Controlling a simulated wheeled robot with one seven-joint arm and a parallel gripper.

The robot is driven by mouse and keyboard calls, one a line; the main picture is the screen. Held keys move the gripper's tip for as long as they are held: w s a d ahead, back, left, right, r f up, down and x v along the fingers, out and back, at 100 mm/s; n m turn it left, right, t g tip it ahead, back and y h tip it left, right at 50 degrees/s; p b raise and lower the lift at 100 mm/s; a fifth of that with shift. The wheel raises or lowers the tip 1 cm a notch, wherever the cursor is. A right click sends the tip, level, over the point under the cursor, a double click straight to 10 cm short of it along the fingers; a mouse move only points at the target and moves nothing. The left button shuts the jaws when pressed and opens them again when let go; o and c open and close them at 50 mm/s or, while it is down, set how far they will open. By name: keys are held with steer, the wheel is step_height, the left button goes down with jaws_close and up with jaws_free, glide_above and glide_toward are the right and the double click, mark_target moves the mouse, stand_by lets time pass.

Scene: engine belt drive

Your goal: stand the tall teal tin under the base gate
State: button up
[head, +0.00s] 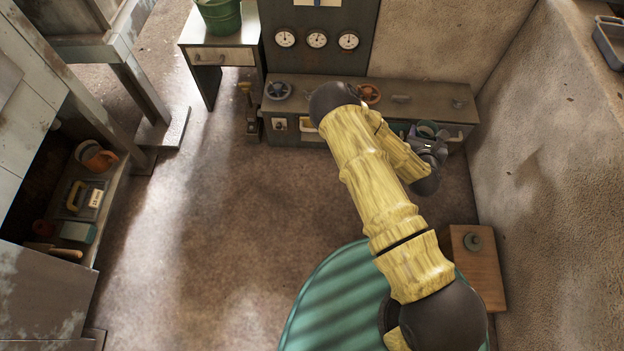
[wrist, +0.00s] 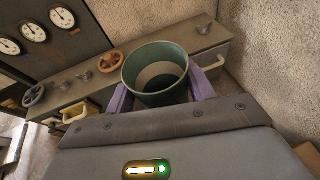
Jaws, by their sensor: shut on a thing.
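The tall teal tin (wrist: 156,62) stands between the two purple fingers of my gripper (wrist: 158,98) in the wrist view. I look down into its open top, and its lower part is hidden by the gripper body. In the head view my gripper (head: 428,143) is at the right end of the low bench, with the tin's teal rim (head: 428,128) just showing. The gripper is shut on the tin. I cannot tell how high the tin is above the bench. I cannot make out which part is the base gate.
The low bench (head: 430,93) carries a blue-grey handwheel (head: 278,90), an orange handwheel (head: 370,93) and small taps. A panel with three dials stands behind. A wooden box (head: 478,270) is at right. A shelf with tools is at left. The middle floor is clear.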

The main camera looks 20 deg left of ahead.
steer(key=shift+s+d, duration=0.15)
steer(key=shift+s, duration=0.1)
steer(key=shift+f, duration=0.15)
steer(key=s+a+f+n+y+b, duration=0.1)
steer(key=a+f+b, duration=0.8)
steer(key=a+f, duration=0.4)
steer(key=s+a+f+n+y+b, duration=0.2)
steer(key=a+f+b, duration=0.7)
steer(key=a, duration=1.1)
step_height(320, 180, down, 5)
steer(key=shift+a+r+y, duration=0.1)
steer(key=shift+a+y, duration=0.2)
steer(key=shift+a, duration=0.1)
step_height(320, 180, down, 6)
steer(key=b, duration=0.4)
